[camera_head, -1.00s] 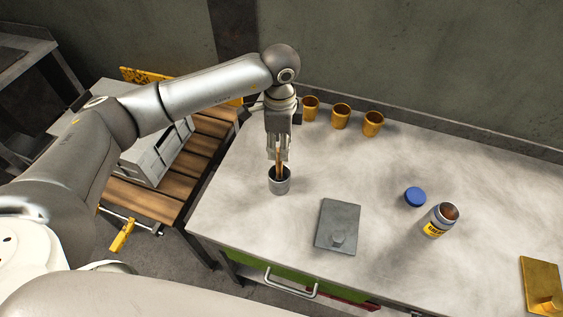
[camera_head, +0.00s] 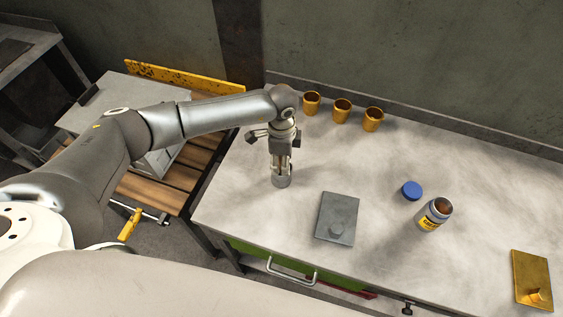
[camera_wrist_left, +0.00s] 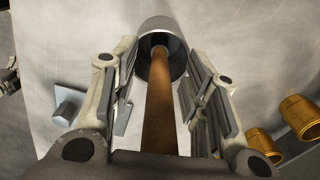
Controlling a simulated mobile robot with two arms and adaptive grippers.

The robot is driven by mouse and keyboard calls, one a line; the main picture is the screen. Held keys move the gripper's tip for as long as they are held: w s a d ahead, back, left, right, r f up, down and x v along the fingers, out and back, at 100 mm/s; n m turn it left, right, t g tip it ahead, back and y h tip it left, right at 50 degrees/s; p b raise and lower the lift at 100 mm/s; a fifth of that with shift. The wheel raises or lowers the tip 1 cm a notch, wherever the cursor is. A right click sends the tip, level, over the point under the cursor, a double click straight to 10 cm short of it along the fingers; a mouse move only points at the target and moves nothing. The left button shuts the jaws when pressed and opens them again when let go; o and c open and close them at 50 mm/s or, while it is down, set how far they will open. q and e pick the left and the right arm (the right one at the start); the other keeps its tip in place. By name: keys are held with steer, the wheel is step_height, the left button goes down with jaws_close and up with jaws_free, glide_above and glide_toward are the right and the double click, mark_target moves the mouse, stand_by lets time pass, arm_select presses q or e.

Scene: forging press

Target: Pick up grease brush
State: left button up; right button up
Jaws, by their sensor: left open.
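The grease brush (camera_wrist_left: 160,110) shows as a brown wooden handle in the left wrist view. It stands in a small grey metal cup (camera_head: 281,181) on the table, which also shows in the left wrist view (camera_wrist_left: 163,33). My left gripper (camera_head: 281,166) points down over the cup. In the left wrist view its open fingers (camera_wrist_left: 160,95) are on both sides of the handle, with gaps between. The brush's lower end is hidden inside the cup. My right gripper is not in view.
Several brass-coloured cups (camera_head: 342,111) stand along the back of the table (camera_head: 390,160). A grey plate with a knob (camera_head: 337,218), a blue lid (camera_head: 412,190), an open labelled jar (camera_head: 434,214) and a brass plate (camera_head: 531,278) lie to the right. Bare tabletop lies between them.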

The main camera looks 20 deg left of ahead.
arm_select(q)
jaws_close()
steer(key=shift+r, duration=0.1)
